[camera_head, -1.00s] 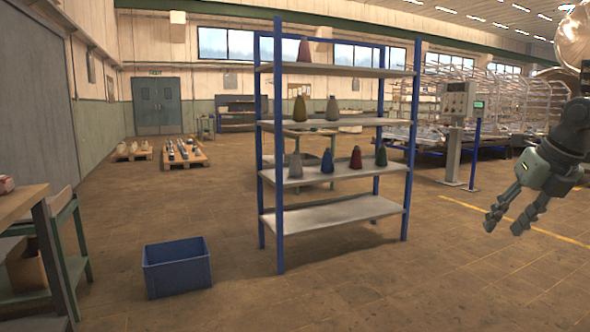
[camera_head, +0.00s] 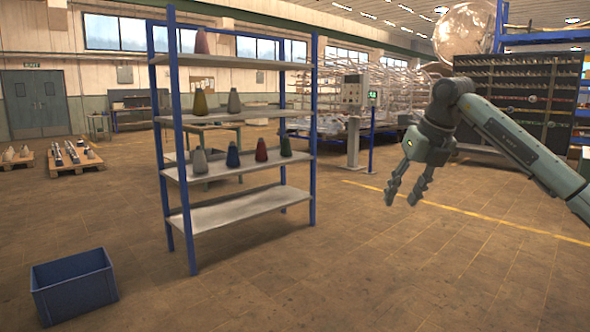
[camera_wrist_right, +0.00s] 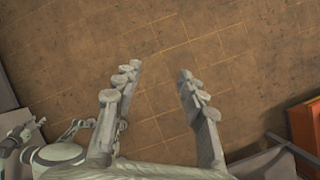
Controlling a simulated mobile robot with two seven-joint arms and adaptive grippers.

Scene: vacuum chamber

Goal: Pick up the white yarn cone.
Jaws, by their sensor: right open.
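The palest cone, a light grey-white yarn cone (camera_head: 200,160), stands upright at the left end of the third shelf down on the blue-posted rack (camera_head: 240,215). A darker grey cone (camera_head: 234,101) stands one shelf higher. My right gripper (camera_head: 402,197) is open and empty, its fingers pointing down, in the air to the right of the rack and well apart from the cones. In the right wrist view its two fingers (camera_wrist_right: 160,85) are spread over bare floor, with no cone between them. My left gripper does not show in the head view.
Blue (camera_head: 233,155), red (camera_head: 261,150) and dark green (camera_head: 285,146) cones share the pale cone's shelf. An olive cone (camera_head: 200,103) and a maroon cone (camera_head: 201,42) stand higher. A blue crate (camera_head: 74,286) sits on the floor at the lower left. Floor right of the rack is clear.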

